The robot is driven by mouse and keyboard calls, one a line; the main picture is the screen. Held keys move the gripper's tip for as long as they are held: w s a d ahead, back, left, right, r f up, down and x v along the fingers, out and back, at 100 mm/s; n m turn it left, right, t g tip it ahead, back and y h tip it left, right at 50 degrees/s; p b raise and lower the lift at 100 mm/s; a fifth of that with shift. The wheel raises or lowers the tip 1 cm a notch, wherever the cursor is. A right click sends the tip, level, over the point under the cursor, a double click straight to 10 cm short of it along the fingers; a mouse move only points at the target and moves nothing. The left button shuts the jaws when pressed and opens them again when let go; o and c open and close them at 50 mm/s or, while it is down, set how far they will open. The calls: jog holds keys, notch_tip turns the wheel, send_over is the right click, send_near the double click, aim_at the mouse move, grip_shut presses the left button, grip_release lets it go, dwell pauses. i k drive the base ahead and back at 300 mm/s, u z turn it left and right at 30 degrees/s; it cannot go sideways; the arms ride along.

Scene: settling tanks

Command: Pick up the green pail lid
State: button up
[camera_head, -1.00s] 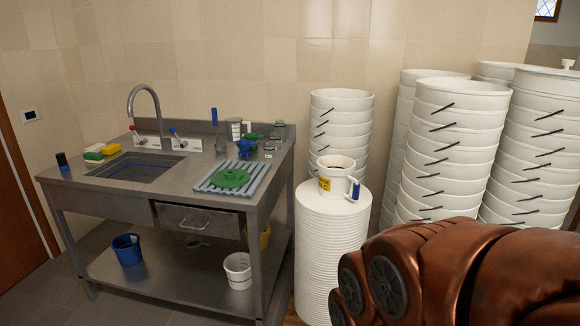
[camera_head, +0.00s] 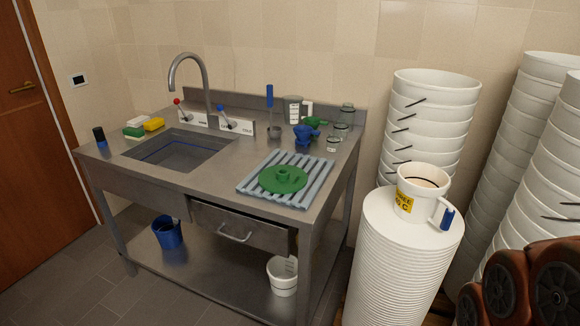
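The green pail lid (camera_head: 284,178) is a round disc with a raised knob in its middle. It lies flat on a ribbed blue-grey drying mat (camera_head: 250,188) at the front right of the steel sink table (camera_head: 222,178). Nothing covers the lid. My gripper is not in view.
A sink with a tall tap (camera_head: 190,62) is left of the mat. A blue item (camera_head: 304,134) and glass jars stand behind it. A white jug (camera_head: 420,190) tops a lid stack (camera_head: 400,262). Stacked white pails (camera_head: 425,125) fill the right. Floor at front left is clear.

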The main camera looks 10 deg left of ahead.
aim_at(280, 179)
jog(key=u, duration=0.4)
jog(key=i, duration=0.8)
jog(key=u, duration=1.3)
jog(key=i, duration=0.35)
jog(key=u, duration=0.25)
